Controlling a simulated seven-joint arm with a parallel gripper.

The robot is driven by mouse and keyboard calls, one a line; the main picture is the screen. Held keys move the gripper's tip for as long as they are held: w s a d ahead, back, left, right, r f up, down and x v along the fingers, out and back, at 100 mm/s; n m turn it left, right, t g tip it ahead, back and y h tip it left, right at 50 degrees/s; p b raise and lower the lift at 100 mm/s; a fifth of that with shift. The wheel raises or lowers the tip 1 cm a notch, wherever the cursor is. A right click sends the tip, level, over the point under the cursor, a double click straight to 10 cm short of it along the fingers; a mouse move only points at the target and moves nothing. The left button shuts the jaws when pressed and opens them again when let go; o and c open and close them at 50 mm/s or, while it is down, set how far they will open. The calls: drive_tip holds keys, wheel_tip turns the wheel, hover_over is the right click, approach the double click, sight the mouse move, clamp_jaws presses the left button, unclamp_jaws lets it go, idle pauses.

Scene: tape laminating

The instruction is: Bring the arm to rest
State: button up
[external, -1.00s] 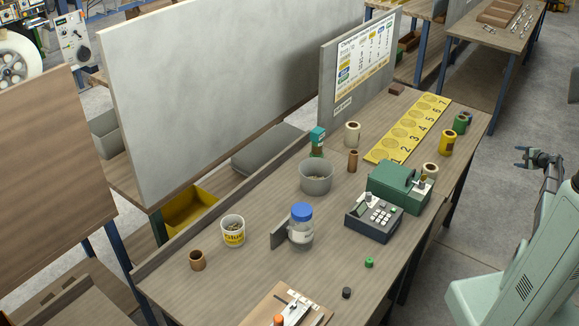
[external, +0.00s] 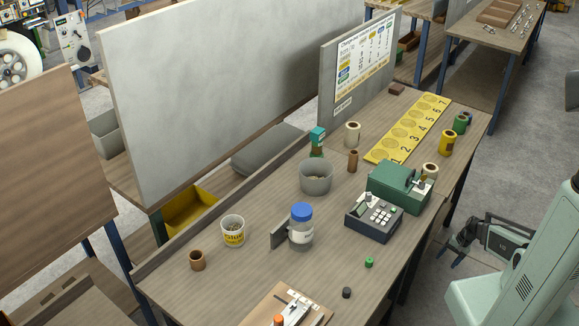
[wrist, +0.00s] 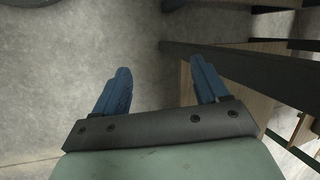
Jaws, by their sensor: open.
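My gripper (external: 449,257) hangs low over the floor to the right of the workbench (external: 275,190), beside its right edge and below its top. In the wrist view my gripper (wrist: 160,70) shows two blue fingers spread apart with nothing between them. The fingers point over bare grey floor, with table legs and a shelf edge to the right. It is clear of all objects on the bench. My pale green arm stands at the right of the external view.
The bench carries a green tape machine (external: 392,182), a keypad unit (external: 374,215), a yellow numbered strip (external: 408,130), a blue-capped jar (external: 301,226), a grey bowl (external: 316,177) and several small rolls. Free floor (external: 520,135) lies right of the bench.

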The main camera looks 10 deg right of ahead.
drive_tip(key=s+a+f+n+g+h, duration=0.1)
drive_tip(key=s+a+n+g+h, duration=0.1)
drive_tip(key=s, duration=1)
drive_tip(key=s+a+f+n+g+h, duration=0.1)
drive_tip(key=s+a+n+g, duration=0.3)
drive_tip(key=s, duration=0.9)
drive_tip(key=shift+s+a+f+n+h, duration=0.2)
drive_tip(key=shift+s+f+n+h, duration=0.1)
drive_tip(key=shift+h, duration=0.2)
